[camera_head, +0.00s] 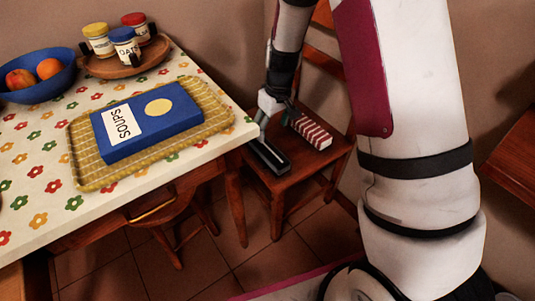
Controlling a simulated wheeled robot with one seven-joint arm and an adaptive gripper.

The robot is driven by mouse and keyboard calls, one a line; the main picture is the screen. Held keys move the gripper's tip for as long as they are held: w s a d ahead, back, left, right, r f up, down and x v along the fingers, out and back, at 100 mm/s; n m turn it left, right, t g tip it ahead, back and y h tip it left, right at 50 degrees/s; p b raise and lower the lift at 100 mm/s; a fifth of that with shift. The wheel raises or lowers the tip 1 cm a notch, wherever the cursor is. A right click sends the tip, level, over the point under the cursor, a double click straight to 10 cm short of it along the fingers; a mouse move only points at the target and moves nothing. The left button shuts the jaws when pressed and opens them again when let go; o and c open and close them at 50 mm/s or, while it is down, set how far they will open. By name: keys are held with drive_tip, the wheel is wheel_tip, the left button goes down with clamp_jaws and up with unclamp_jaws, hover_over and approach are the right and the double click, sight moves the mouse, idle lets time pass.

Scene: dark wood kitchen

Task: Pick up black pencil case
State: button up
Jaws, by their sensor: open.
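A long black object (271,158), which looks like the black pencil case, lies at the left front of the wooden chair seat. My gripper (273,124) is open above the chair, pointing down. One finger reaches down close to the black object's far end; I cannot tell whether they touch. The other finger is to the right, near a red-and-white striped item (313,133). I see nothing held between the fingers.
The wooden chair (292,174) stands right of a table with a flowered cloth (35,152). On the table are a yellow tray (87,176) with a blue soups book (150,124), a blue bowl of fruit (40,92) and a wooden plate (112,70) with jars. The table corner is close to my gripper.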

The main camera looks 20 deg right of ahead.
sight(269, 148)
drive_tip(key=f, duration=0.2)
drive_tip(key=f+b, duration=0.1)
drive_tip(key=f, duration=0.1)
drive_tip(key=w+f+b, duration=0.1)
drive_tip(key=f, duration=0.2)
drive_tip(key=shift+a, duration=0.15)
drive_tip(key=shift+w+f+b, duration=0.25)
drive_tip(key=shift+f+b, duration=0.55)
drive_tip(key=shift+f, duration=0.55)
drive_tip(key=shift+w+f+b, duration=0.25)
drive_tip(key=shift+f+b, duration=0.5)
drive_tip(key=shift+f, duration=0.55)
drive_tip(key=shift+c, duration=0.5)
drive_tip(key=c, duration=1.2)
